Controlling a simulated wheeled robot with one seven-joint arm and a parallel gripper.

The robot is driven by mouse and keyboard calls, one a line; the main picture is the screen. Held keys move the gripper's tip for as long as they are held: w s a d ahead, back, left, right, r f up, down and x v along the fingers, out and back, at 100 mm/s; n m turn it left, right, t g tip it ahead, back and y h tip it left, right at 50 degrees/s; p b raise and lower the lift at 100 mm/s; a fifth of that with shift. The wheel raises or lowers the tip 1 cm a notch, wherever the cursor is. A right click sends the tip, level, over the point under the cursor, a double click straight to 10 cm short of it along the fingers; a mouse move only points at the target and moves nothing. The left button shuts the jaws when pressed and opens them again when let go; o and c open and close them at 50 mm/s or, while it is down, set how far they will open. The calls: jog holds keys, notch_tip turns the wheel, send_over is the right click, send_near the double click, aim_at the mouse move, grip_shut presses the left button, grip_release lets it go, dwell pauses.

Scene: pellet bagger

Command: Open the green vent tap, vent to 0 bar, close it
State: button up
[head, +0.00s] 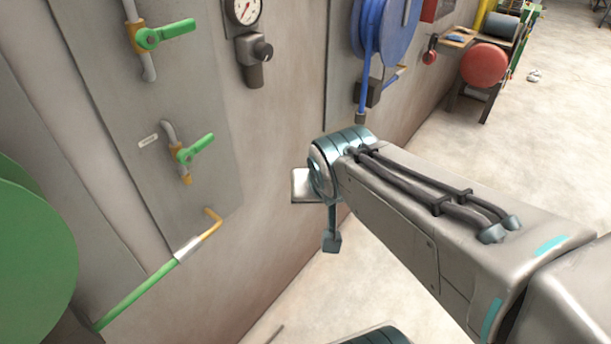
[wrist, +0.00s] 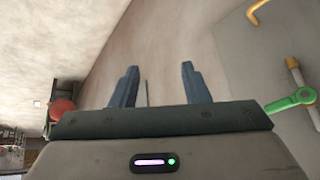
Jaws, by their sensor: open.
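Two green-handled taps are on the grey wall panel in the head view. The upper tap (head: 165,34) has its handle pointing right. The lower tap (head: 196,147) sits on a short bent pipe with a brass end, beside a small white label too small to read. Which one is the vent tap I cannot tell. A round pressure gauge (head: 243,10) is cut by the top edge, its reading unclear. My gripper (wrist: 159,78) is open and empty, its fingers apart over bare wall. A green tap handle (wrist: 290,101) shows at the right of the wrist view, clear of the fingers.
A dark regulator with a knob (head: 254,58) hangs below the gauge. A blue hose reel (head: 397,32) is on the wall farther right. A green hose with a brass elbow (head: 212,222) is below the lower tap. Open floor (head: 500,140) lies to the right.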

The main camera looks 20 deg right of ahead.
jog(key=s, duration=0.1)
jog(key=s+a+n+g, duration=0.1)
jog(key=s+n+p, duration=0.1)
jog(key=shift+s+a+r+g+y, duration=0.2)
jog(key=shift+a+g+y, duration=0.1)
jog(key=shift+g, duration=0.1)
jog(key=shift+d, duration=0.1)
